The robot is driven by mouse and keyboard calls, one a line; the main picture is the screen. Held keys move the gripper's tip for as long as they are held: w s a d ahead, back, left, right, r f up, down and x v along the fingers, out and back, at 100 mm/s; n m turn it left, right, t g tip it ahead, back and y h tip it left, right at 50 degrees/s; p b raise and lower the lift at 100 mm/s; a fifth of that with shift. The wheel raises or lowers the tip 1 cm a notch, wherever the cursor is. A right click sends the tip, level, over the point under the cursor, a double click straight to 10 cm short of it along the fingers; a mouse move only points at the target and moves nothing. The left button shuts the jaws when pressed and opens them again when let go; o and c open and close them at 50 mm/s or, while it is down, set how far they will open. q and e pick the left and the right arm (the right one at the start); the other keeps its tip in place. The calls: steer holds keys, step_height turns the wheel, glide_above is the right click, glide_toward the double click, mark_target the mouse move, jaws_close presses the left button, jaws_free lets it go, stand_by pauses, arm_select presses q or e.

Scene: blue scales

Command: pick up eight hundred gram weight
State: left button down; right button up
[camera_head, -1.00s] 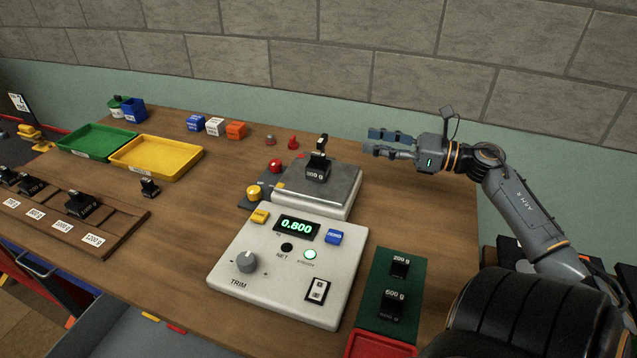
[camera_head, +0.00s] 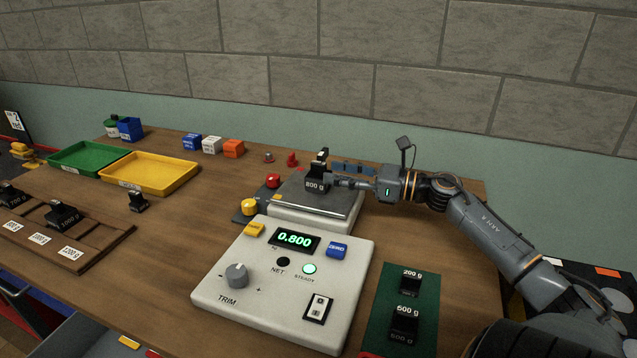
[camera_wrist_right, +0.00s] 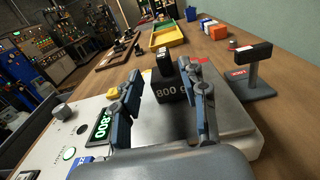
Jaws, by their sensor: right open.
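The black 800 g weight (camera_head: 317,180) stands upright on the scale's grey metal pan (camera_head: 290,200). The scale's display (camera_head: 295,241) reads 0.800. My right gripper (camera_head: 338,176) is at the right side of the weight, just above the pan. In the right wrist view the weight (camera_wrist_right: 170,88) shows between the two fingers of the open gripper (camera_wrist_right: 165,98), toward their tips. I cannot tell whether a finger touches it. My left gripper is not in view.
A green mat (camera_head: 405,300) at the right front holds the 200 g (camera_head: 411,282) and 600 g (camera_head: 404,325) weights. A wooden rack (camera_head: 75,235) with weights is at left. Green (camera_head: 62,164) and yellow (camera_head: 110,178) trays lie behind. A black post with a bar (camera_wrist_right: 254,60) stands beside the pan.

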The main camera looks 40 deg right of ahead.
mark_target(326, 166)
steer(key=shift+d+r+b+x, duration=0.15)
steer(key=shift+b+x, duration=0.3)
steer(key=shift+x, duration=0.9)
steer(key=shift+d+r+b+x, duration=0.15)
steer(key=shift+b+x, duration=0.25)
steer(key=shift+x, duration=0.95)
steer(key=shift+w, duration=0.1)
jaws_close()
steer(key=shift+r, duration=0.15)
